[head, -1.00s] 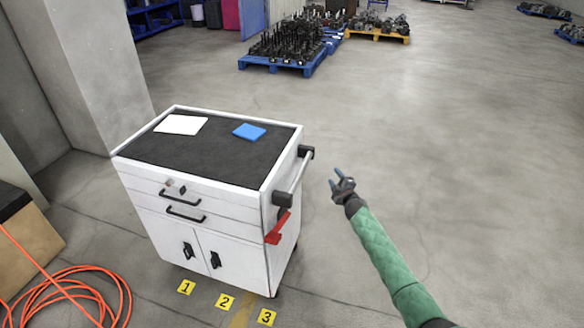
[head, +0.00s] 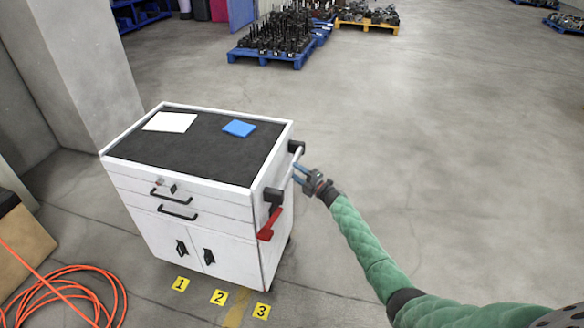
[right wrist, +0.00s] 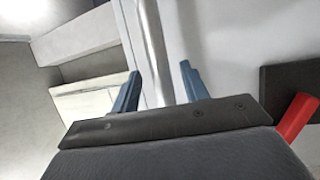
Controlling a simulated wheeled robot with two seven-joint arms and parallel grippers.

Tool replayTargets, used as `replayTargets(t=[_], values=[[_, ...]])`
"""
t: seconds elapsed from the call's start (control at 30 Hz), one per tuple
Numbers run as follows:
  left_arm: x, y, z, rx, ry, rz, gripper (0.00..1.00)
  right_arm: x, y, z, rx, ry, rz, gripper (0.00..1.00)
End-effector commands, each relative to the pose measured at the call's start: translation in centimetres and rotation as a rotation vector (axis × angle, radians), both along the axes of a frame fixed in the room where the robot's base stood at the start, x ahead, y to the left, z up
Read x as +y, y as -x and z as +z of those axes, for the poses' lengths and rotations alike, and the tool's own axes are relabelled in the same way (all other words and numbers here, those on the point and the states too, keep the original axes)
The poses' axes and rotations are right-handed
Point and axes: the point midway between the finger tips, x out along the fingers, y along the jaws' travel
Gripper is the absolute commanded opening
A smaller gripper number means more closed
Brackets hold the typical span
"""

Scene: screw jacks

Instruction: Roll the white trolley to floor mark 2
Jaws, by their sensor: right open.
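The white trolley (head: 190,190) stands upright with a black top, drawers and two doors on its front. Its push handle, a light bar (head: 288,170) between black brackets, is on the right side. A red lever (head: 270,224) sits below the handle. Yellow floor mark 2 (head: 219,297) lies in front of the trolley, between mark 1 (head: 181,284) and mark 3 (head: 262,311). My right gripper (head: 297,174) is open at the handle. In the right wrist view the bar (right wrist: 155,50) runs between the blue fingertips (right wrist: 157,82). My left gripper is not visible.
An orange hose (head: 65,295) lies coiled on the floor at the left, beside a wooden box (head: 22,245). A concrete pillar (head: 75,75) stands behind the trolley. Loaded pallets (head: 265,54) are far back. Floor to the right is clear.

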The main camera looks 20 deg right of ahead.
Motion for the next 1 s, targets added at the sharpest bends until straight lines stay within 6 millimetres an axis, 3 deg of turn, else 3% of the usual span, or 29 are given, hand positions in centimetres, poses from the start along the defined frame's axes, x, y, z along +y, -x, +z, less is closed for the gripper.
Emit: replayTargets(t=[0.2,0.6,0.83,1.0], values=[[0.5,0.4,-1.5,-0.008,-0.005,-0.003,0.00,1.1,-1.9,0.5,0.001,-0.002,-0.002,0.45],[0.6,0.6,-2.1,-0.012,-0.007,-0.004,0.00,1.5,-2.4,0.5,0.000,0.000,-0.002,0.45],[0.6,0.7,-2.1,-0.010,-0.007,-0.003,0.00,1.5,-2.4,0.5,0.001,0.000,-0.002,0.02],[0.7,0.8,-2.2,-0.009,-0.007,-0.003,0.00,1.5,-2.3,0.4,0.001,0.000,-0.001,0.00]])
